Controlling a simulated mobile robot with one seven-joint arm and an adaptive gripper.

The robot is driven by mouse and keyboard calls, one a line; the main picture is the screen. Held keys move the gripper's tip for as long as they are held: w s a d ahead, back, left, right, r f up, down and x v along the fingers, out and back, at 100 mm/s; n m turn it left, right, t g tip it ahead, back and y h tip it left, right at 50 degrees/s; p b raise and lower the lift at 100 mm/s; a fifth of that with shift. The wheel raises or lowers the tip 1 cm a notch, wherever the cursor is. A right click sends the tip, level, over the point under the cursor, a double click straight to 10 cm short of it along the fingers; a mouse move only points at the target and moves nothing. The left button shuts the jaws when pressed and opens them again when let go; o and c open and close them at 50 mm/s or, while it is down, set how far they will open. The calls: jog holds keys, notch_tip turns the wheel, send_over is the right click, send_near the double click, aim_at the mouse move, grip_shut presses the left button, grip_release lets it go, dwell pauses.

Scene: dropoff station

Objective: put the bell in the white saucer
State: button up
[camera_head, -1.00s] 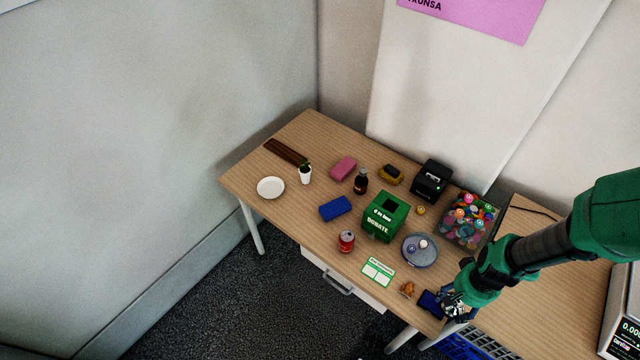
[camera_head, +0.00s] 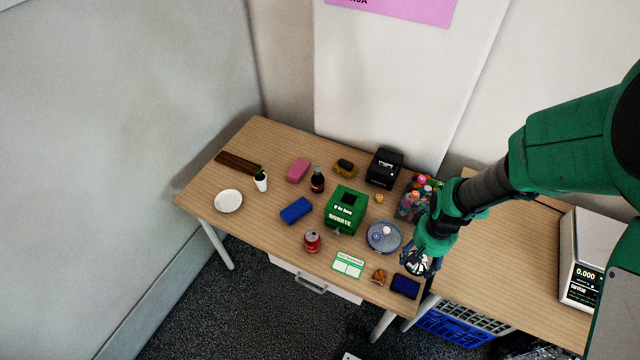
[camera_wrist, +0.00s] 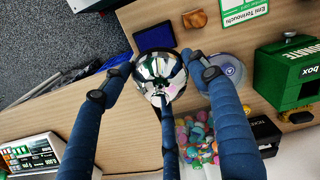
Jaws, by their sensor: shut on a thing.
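The bell (camera_wrist: 160,78) is shiny silver and sits between the fingers of my gripper (camera_wrist: 159,70) in the wrist view. My gripper is shut on it and holds it above the table. In the head view my gripper (camera_head: 421,264) is at the right end of the table, over the area beside the dark blue block, and the bell is hard to make out there. The white saucer (camera_head: 228,201) lies empty at the far left end of the table, well apart from my gripper.
Between them stand a green donation box (camera_head: 345,208), a red can (camera_head: 312,242), a blue block (camera_head: 296,210), a dark bottle (camera_head: 317,181) and a plant in a white cup (camera_head: 261,182). A bin of colourful items (camera_head: 420,192) and a round grey dish (camera_head: 384,237) are near my arm.

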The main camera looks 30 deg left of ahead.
jog(key=w+a+r+n+p, duration=0.2)
jog(key=a+n, duration=0.7)
jog(key=a, duration=2.2)
jog(key=s+a+f+n+p, duration=0.1)
jog(key=s+a+n, duration=0.35)
jog(key=a, duration=0.75)
jog(key=s+a+f+n+p, duration=0.25)
jog(key=s+a, duration=0.35)
jog(key=a, duration=0.6)
jog(key=shift+s+f+b, duration=0.15)
jog(key=shift+f+b, duration=0.35)
jog(key=shift+f, duration=1.5)
